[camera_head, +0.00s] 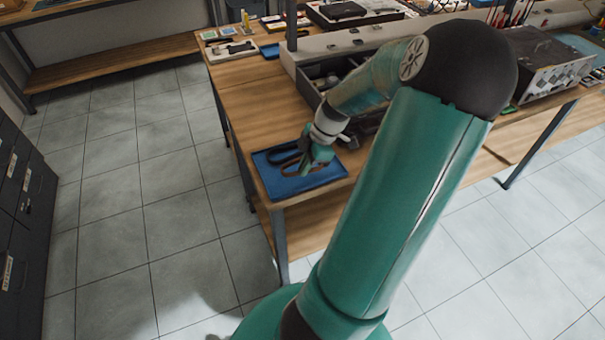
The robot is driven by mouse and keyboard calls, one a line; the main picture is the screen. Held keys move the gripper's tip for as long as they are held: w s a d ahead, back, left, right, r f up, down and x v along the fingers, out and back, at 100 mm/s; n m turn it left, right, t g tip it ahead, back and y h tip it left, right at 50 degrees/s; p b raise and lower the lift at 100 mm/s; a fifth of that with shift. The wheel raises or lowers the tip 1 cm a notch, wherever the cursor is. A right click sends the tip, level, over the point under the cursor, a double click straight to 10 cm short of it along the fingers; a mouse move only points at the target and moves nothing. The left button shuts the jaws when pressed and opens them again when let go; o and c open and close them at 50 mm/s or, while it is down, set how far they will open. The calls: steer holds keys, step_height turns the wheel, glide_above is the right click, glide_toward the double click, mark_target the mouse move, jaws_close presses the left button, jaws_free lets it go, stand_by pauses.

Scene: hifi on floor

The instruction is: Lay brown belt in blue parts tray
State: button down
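The blue parts tray (322,178) lies at the near left corner of the wooden workbench. The belt (284,156), a dark brown looped strap, shows at the tray's left and back part, beside my gripper. My gripper (305,166) points down over the middle of the tray, close to the belt. The fingertips are small and dark against the belt, so I cannot tell whether they are open or shut on it. My gripper and wrist hide part of the belt and the tray's back right side.
The workbench (245,105) has a grey open bin (318,72) behind my arm and small tools at its far left. A metal box (545,70) stands at the right. A dark drawer cabinet (22,200) stands at the left edge. The tiled floor between is clear.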

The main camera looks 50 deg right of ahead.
mark_target(298, 184)
steer(key=shift+w+a+f, duration=0.1)
steer(key=shift+w+f, duration=0.15)
steer(key=shift+f, duration=0.1)
steer(key=shift+w+f, duration=0.15)
steer(key=shift+f, duration=1.5)
steer(key=shift+f, duration=0.1)
steer(key=c, duration=1.9)
jaws_free()
steer(key=v, duration=1.2)
steer(key=shift+a, duration=0.1)
